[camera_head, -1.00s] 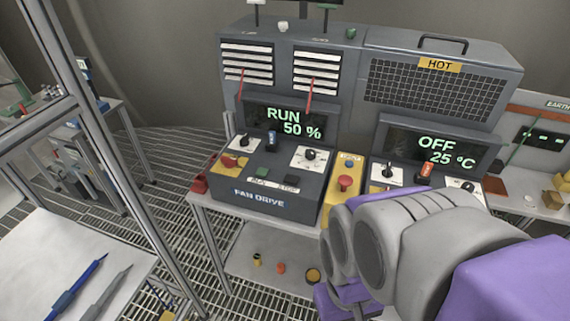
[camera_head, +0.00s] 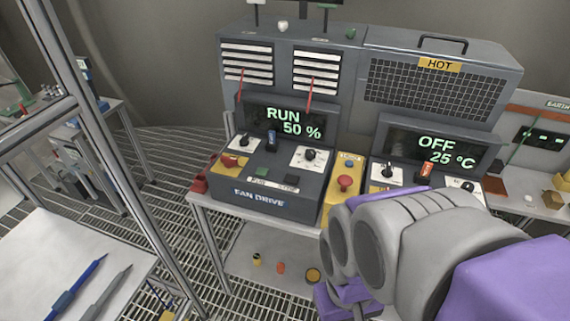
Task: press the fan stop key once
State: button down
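The fan drive unit (camera_head: 262,196) stands on a bench in the middle, with a display (camera_head: 290,122) reading RUN 50 %. On its sloped front are a green key (camera_head: 262,173) and a dark key (camera_head: 291,180), side by side. Small labels sit below them, too blurred to read surely; the dark key appears to be the stop key. My grey and purple arm fills the lower right, in front of and to the right of the fan unit, apart from the keys. A purple part (camera_head: 338,300) at its lower end may be my gripper; its fingers cannot be made out.
A red mushroom button (camera_head: 345,183) on a yellow panel stands right of the keys. A heater unit (camera_head: 440,90) marked HOT shows OFF 25 °C. A knob (camera_head: 310,155) and a lever (camera_head: 271,141) rise behind the keys. A metal frame post (camera_head: 110,150) stands at left.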

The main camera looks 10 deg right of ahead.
aim_at(291, 179)
jog(key=j+z, duration=0.2)
jog(key=z, duration=0.3)
jog(key=k+j+z, duration=0.15)
jog(key=z, duration=0.3)
jog(key=k+j+z, duration=0.1)
jog(key=z, duration=0.4)
